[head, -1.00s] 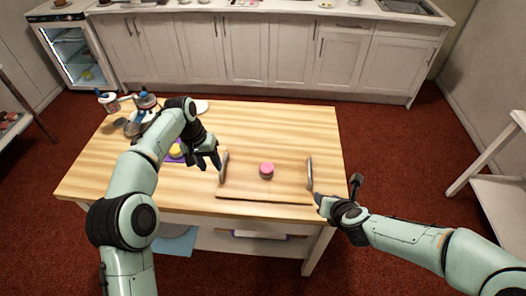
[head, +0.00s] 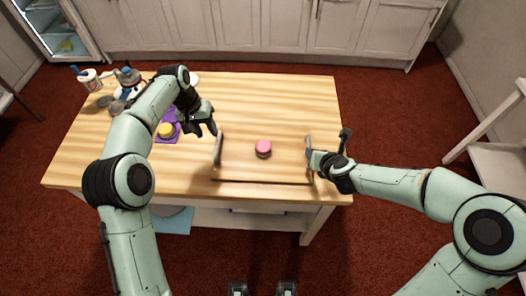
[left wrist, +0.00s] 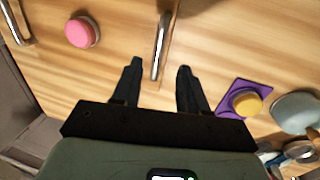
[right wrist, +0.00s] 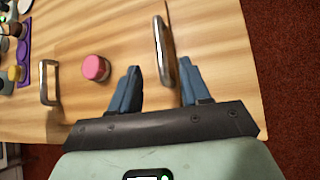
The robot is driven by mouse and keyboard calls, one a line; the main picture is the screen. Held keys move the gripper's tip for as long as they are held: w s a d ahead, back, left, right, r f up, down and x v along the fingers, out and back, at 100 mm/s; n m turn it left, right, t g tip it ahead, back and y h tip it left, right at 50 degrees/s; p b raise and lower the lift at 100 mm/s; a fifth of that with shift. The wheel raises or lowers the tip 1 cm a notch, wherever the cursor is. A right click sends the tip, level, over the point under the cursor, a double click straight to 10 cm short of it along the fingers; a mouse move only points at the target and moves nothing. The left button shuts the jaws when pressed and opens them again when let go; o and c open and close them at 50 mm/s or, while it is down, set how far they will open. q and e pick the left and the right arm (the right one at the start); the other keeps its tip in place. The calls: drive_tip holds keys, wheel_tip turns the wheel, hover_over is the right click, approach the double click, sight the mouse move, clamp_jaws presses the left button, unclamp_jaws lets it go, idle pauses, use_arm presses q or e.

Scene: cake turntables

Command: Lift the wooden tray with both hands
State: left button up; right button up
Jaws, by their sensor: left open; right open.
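The wooden tray (head: 285,172) lies on the table, with a metal handle at each end and a pink round cake (head: 263,149) on it. My left gripper (head: 214,128) is open close to the left handle (head: 218,148). In the left wrist view that handle (left wrist: 160,48) stands ahead, between the lines of the two fingers (left wrist: 157,80). My right gripper (head: 312,160) is open at the right handle (head: 308,153). In the right wrist view the handle (right wrist: 160,50) reaches between the spread fingers (right wrist: 162,75); contact cannot be told.
A yellow cake (head: 166,130) on a purple mat (head: 174,138) is left of the tray. A jug (head: 88,80), a kettle-like pot (head: 130,80) and pans crowd the table's back left corner. The table's back right (head: 290,100) is clear.

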sight(217, 146)
use_arm(q)
drive_tip(key=f, duration=0.3)
drive_tip(key=d+f, duration=0.1)
drive_tip(key=f, duration=0.3)
drive_tip(key=d+f, duration=0.1)
drive_tip(key=f, duration=0.2)
drive_tip(key=shift+f, duration=0.15)
use_arm(e)
drive_tip(key=x, duration=1)
drive_tip(key=shift+w+f, duration=0.15)
drive_tip(key=shift+w, duration=0.05)
use_arm(q)
clamp_jaws()
use_arm(e)
clamp_jaws()
drive_tip(key=shift+a, duration=0.1)
use_arm(q)
drive_tip(key=shift+d, duration=0.1)
